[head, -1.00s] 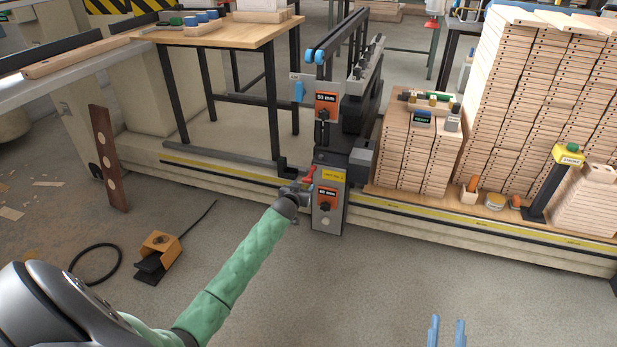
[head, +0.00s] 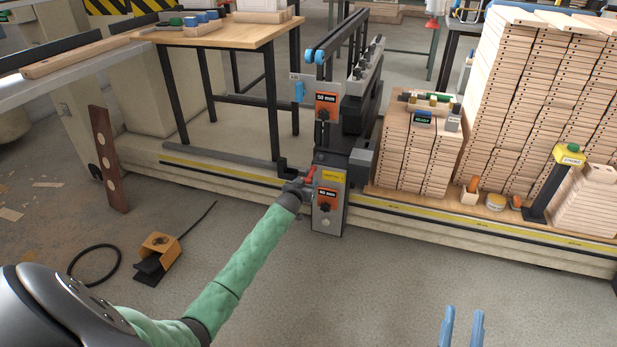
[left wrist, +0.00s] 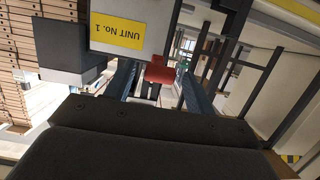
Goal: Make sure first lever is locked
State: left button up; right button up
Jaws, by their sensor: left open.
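The red lever (head: 310,174) is on the left side of the grey boring unit (head: 329,218), beside its yellow label. My left gripper (head: 301,186) is at this lever, partly hidden by its own wrist. In the left wrist view the red lever (left wrist: 160,72) shows between the two spread dark fingers (left wrist: 157,80), under the yellow "UNIT No. 1" label (left wrist: 118,32). The fingers are open; I cannot tell whether either touches the lever. My right gripper (head: 462,318) shows only two blue fingertips, apart and empty, at the bottom edge of the head view.
A long rail with a yellow scale (head: 420,209) runs along the floor. Stacked drilled boards (head: 540,100) stand at the right. A post with a green button (head: 572,150) stands before them. An orange foot pedal (head: 158,248) lies on the floor at left. The floor in front is clear.

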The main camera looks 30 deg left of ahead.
pick_arm(q)
jog(key=shift+c, duration=0.2)
jog(key=c, duration=0.9)
jog(key=shift+o, duration=0.2)
jog(key=shift+f, duration=0.2)
jog(key=shift+w+f+b, duration=0.15)
jog(key=shift+f+b, duration=0.25)
jog(key=shift+f, duration=0.65)
jog(key=shift+w+a+f+b, duration=0.1)
jog(key=shift+w+f+b, duration=0.2)
jog(key=shift+f, duration=0.25)
jog(key=shift+w+f+b, duration=0.15)
jog(key=shift+f+b, duration=0.2)
jog(key=shift+f, duration=0.2)
jog(key=shift+f, duration=0.1)
